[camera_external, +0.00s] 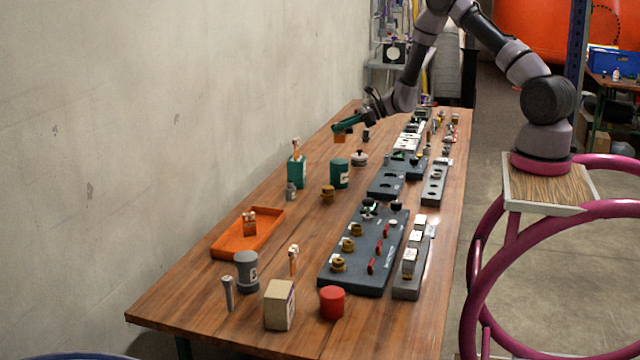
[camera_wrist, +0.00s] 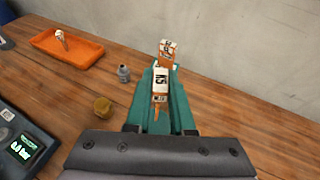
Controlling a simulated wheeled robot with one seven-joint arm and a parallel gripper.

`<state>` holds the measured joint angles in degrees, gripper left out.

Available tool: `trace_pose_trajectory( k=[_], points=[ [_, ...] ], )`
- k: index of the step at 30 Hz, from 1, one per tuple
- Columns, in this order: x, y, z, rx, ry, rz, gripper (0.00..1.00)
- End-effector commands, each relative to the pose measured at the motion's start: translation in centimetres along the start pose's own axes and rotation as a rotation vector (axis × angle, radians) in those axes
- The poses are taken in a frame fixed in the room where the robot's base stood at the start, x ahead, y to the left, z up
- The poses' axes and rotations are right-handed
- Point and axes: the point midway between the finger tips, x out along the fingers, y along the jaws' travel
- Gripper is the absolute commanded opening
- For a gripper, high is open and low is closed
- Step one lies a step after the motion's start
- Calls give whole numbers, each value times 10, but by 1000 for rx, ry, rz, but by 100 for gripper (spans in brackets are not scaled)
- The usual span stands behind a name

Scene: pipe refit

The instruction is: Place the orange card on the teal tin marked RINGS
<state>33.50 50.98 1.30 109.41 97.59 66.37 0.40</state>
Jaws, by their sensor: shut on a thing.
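My gripper (camera_external: 342,128) has teal fingers and is shut on an orange card (camera_external: 339,138), above the far left side of the bench. In the wrist view the card (camera_wrist: 160,84), with a white label, sits between the fingers of my gripper (camera_wrist: 162,76). A box-shaped teal tin (camera_external: 297,173) stands upright near the left edge, with an orange-and-white piece (camera_external: 296,147) rising from its top; that piece also shows beyond my fingers in the wrist view (camera_wrist: 168,48). A round teal tin (camera_external: 340,174) stands to its right. I cannot read RINGS on either tin.
An orange tray (camera_external: 229,247) with a small piece in it lies nearer the camera. A small grey bottle (camera_external: 291,192) and a brass fitting (camera_external: 328,194) stand near the tins. Dark fixture boards (camera_external: 345,277) line the right side. A wall borders the left.

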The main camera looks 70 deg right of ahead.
Motion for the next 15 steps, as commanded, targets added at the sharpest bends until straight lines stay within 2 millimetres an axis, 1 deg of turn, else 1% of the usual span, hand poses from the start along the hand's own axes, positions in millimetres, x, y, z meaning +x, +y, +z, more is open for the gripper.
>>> trace_pose_trajectory(
  k=[1,2,8,15],
  points=[
    [3,0,-9,3,0,0,0],
    [5,0,-13,3,0,0,0],
    [11,0,-26,0,-1,-1,0],
    [23,0,-55,1,-1,-1,0]
  ],
)
